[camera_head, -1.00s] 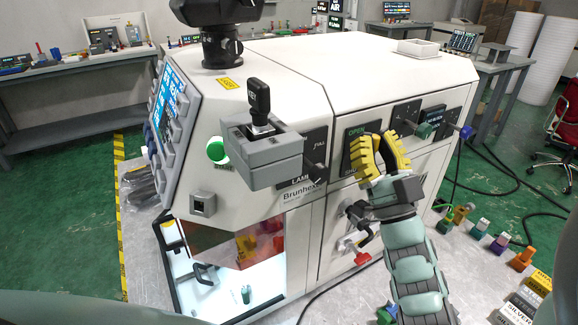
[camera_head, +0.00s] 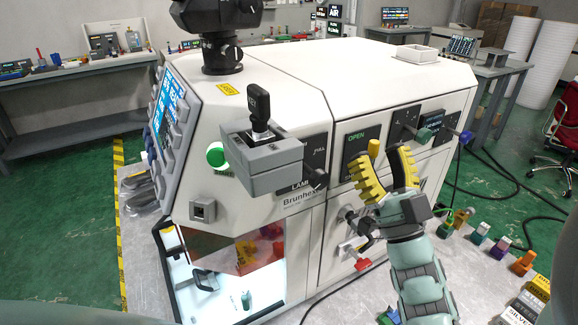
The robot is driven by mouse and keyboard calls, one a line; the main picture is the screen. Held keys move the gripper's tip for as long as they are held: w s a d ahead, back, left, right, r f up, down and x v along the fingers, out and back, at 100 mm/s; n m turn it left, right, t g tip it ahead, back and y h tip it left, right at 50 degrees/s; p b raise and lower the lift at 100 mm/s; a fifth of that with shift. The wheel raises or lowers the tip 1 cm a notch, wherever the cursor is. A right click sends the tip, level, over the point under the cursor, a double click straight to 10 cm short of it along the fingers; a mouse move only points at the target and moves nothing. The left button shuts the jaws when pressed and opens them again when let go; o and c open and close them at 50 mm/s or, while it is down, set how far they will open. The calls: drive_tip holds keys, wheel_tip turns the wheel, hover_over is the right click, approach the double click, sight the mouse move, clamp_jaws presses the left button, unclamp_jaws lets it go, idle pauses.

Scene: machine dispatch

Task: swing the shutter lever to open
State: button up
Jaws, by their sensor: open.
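The shutter panel (camera_head: 351,148) is a dark plate with green "OPEN" lettering on the machine's right-hand face. A yellow knob (camera_head: 374,147) stands out in front of its right side and seems to be the end of the shutter lever; the lever's arm is hidden. My gripper (camera_head: 381,153) is open, with its yellow toothed fingers pointing up. The knob shows between the fingertips, nearer the left one. I cannot tell whether a finger touches it. The lower part of the panel is partly behind the left finger.
A grey box with a black key-like handle (camera_head: 259,108) juts out left of the panel. A green knob (camera_head: 424,135) and a blue knob (camera_head: 465,137) stick out to the right. A red-handled valve (camera_head: 362,264) sits below. Several coloured pieces stand on the bench at right.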

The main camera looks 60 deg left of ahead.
drive_tip(key=s+d, duration=0.2)
drive_tip(key=d, duration=0.8)
drive_tip(key=shift+s+d, duration=0.15)
drive_tip(key=shift+d, duration=0.1)
